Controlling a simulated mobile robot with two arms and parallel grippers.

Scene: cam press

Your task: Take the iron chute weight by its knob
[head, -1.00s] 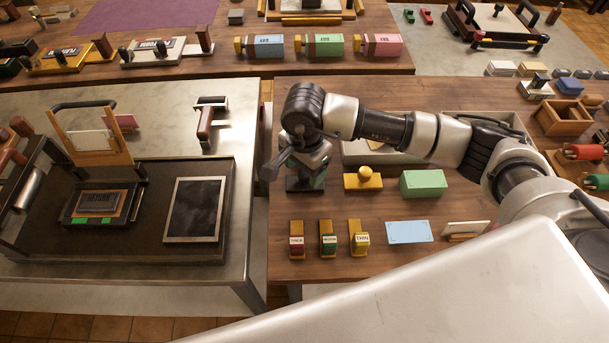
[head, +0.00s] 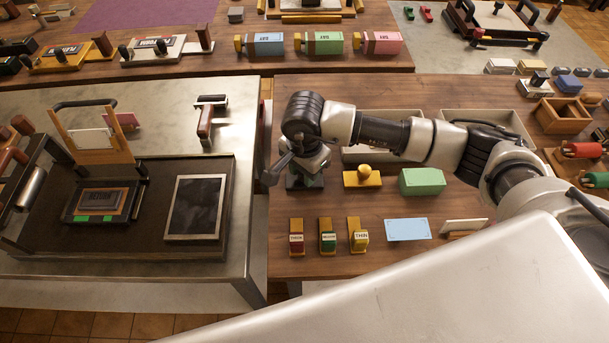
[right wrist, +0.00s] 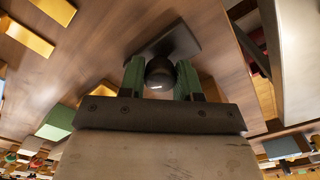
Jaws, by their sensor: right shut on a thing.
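The iron chute weight shows in the right wrist view as a dark flat plate (right wrist: 180,43) with a round black knob (right wrist: 160,71). My right gripper (right wrist: 160,82) has its green-padded fingers on either side of the knob and is shut on it. In the head view my right gripper (head: 306,172) points down at the left part of the wooden table, and the weight's dark base (head: 292,184) shows beneath it. The gripper hides most of the weight there. I cannot tell whether the base touches the table. My left gripper is not in view.
A yellow block with a knob (head: 363,178) and a green block (head: 422,181) stand to the right. Several labelled stops, including one marked THIN (head: 358,236), stand in front. A grey bench (head: 240,200) with a press lies left, across a gap.

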